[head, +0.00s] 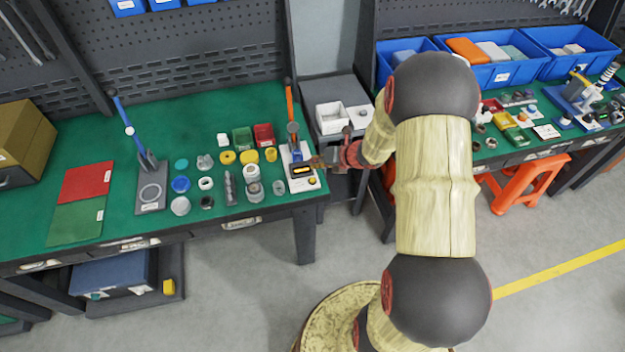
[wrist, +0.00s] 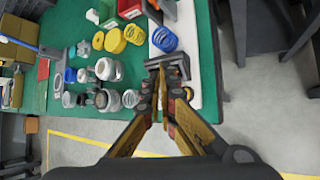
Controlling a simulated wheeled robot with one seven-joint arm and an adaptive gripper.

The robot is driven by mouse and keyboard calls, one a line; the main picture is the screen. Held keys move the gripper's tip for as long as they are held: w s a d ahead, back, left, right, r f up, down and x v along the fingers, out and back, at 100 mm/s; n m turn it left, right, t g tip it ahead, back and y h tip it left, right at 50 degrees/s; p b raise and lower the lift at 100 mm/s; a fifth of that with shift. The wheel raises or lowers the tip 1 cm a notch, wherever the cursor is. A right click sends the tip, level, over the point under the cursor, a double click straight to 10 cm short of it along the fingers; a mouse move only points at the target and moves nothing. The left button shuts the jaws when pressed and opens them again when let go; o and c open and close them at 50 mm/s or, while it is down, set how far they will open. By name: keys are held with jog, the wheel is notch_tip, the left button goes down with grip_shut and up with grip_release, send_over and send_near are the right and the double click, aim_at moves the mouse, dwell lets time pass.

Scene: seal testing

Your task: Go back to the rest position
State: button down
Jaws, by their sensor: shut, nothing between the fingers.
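My gripper (head: 322,161) reaches in from the right to the right end of the left green bench (head: 110,215). In the wrist view my gripper (wrist: 162,98) is shut, with its fingertips together and nothing between them. The fingertips are close to a dark block on a white-based test device (head: 303,184). I cannot tell whether they touch it. The device also shows in the wrist view, with its white base (wrist: 196,75) and a blue ring-shaped part (wrist: 165,39).
Several rings, caps and cylinders (head: 252,191) stand left of the device. A blue-handled press (head: 148,160) and red and green mats (head: 85,181) lie farther left. A dark cabinet with a white box (head: 331,117) fills the gap between benches. An orange stool (head: 525,185) stands right.

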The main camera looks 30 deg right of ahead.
dwell(0.3)
jog(key=shift+s+a+n, duration=0.1)
jog(key=shift+a+n, duration=0.2)
jog(key=shift+n, duration=0.8)
jog(key=s+a+r+n+g+y, duration=0.1)
jog(key=s+a+r+n+g, duration=0.15)
jog(key=s+a+n, duration=0.35)
jog(key=s+a+r+n+g, duration=0.1)
jog(key=s+r+n, duration=0.2)
jog(key=n, duration=0.5)
jog(key=s+a+r+n+g+y, duration=0.1)
jog(key=s+a+r+n+g, duration=0.1)
jog(key=s+a+n, duration=0.4)
jog(key=s+a+r+n+t+h, duration=0.1)
jog(key=s+a+r+n+h, duration=0.1)
jog(key=s+r+n, duration=0.4)
jog(key=s+a+r+n+t+h, duration=0.1)
jog(key=s+r+n+h, duration=0.2)
jog(key=r+n, duration=0.9)
jog(key=s+r, duration=0.3)
jog(key=shift+s+a+r+n+b, duration=0.25)
jog(key=shift+a+r+n+b, duration=0.1)
jog(key=shift+r+n, duration=0.05)
